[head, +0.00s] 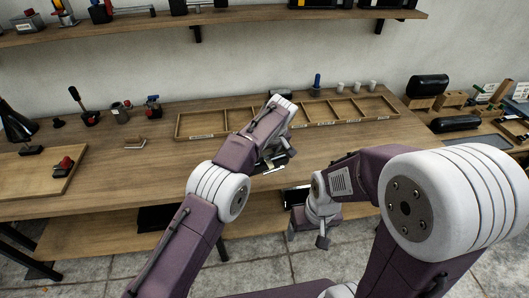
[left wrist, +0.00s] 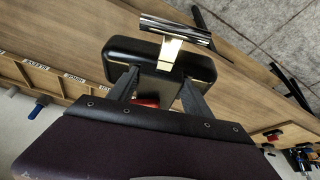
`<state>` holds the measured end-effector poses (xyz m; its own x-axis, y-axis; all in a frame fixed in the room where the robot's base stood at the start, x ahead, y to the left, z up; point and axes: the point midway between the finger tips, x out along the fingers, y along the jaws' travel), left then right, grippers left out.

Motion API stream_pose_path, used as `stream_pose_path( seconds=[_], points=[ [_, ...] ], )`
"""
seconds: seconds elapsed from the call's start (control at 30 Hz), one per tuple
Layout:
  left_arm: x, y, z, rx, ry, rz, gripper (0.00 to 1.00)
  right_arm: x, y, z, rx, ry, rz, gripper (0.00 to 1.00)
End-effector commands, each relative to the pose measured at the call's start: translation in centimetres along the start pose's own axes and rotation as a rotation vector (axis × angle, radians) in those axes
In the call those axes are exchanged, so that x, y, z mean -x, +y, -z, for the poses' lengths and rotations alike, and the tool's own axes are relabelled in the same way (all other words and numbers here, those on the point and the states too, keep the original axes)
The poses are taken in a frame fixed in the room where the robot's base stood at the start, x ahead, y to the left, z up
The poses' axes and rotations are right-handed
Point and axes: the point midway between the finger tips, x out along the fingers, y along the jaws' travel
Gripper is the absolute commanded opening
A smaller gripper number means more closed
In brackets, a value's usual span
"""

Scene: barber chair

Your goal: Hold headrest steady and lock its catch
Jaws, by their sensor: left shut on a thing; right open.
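The headrest is a black padded block (left wrist: 118,48) in the left wrist view, with a brass-coloured stem (left wrist: 172,52) and a chrome bar (left wrist: 176,30) at its end. My left gripper (left wrist: 158,92) is shut on it, one finger on either side. A small red part shows between the fingers; I cannot tell whether it is the catch. In the head view my left gripper (head: 272,160) is mostly hidden behind its own arm, over the front part of the bench, with some chrome showing. My right gripper (head: 322,241) is open and empty, pointing down in front of the bench edge, apart from the headrest.
The wooden bench (head: 120,180) carries a divided tray (head: 200,137) at the back, and a board (head: 28,186) with a red-topped clamp at left. A lower shelf (head: 110,232) runs below. The bench's left middle is mostly clear.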

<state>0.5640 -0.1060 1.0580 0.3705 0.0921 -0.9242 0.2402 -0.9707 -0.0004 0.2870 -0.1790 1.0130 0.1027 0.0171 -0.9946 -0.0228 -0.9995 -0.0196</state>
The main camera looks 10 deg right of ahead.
Motion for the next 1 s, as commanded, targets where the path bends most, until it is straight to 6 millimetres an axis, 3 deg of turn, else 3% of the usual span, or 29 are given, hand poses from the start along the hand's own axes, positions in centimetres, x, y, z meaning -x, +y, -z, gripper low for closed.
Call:
stream_pose_path(
  seconds=[0.27, 1.0],
  points=[
    [-2.2, -1.4, 0.7, 0.002, 0.003, -0.001, 0.00, -1.8, 0.0, -0.2, 0.000, 0.000, 0.000, 0.77],
    [-7.4, -5.0, 2.4, 0.002, 0.003, -0.001, 0.00, -4.0, 0.1, -0.4, 0.000, 0.000, 0.000, 0.77]
  ],
)
